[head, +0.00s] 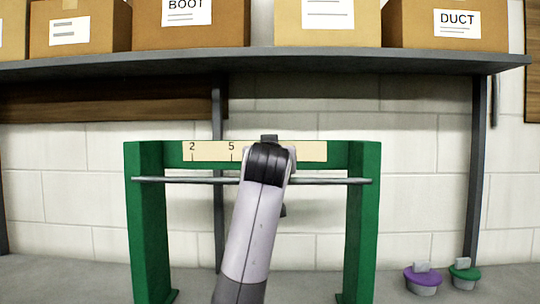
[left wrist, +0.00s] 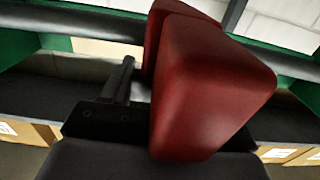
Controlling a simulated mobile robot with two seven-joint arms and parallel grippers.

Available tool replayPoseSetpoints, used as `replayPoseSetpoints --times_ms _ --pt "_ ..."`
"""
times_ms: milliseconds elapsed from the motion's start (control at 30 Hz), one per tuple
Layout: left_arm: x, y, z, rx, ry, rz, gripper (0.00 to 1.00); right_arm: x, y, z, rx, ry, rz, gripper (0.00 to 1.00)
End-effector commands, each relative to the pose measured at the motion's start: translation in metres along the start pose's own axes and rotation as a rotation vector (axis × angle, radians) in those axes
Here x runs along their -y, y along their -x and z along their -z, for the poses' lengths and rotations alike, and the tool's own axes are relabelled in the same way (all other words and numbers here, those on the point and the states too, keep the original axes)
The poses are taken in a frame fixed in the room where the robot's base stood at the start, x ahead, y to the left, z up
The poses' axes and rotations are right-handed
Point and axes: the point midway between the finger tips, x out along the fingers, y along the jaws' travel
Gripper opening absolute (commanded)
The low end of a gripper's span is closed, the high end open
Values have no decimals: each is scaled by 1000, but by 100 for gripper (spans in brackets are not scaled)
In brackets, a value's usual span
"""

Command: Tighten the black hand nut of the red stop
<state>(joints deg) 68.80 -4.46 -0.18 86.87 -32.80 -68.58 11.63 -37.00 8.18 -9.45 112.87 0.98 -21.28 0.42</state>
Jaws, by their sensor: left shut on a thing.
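My left arm reaches up the middle of the head view, and its black end with the left gripper (head: 268,164) is at the steel rod (head: 205,180). The arm covers the stop there. The black hand nut cannot be clearly made out among the dark parts, but the grip is at the stop. My right gripper is not in view.
A green frame (head: 362,225) carries the rod and a scale strip (head: 208,151) marked 2 and 5. A shelf (head: 300,62) with boxes hangs above.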

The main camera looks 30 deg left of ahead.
Motion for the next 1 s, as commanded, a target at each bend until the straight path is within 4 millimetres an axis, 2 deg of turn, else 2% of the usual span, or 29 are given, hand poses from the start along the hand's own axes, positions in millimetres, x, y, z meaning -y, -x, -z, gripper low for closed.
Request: replayPoseSetpoints --times_ms 367,400,433,767,1000 --pt "0 0 -1 -1 0 -21 29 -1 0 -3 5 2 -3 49" --pt "0 0 -1 -1 -1 -21 73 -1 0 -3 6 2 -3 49" --pt "0 0 -1 -1 -1 -21 81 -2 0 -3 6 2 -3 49" --pt "0 1 0 -2 0 -20 81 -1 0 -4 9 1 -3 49" --pt "0 25 -2 -3 1 -21 81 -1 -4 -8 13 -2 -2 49"
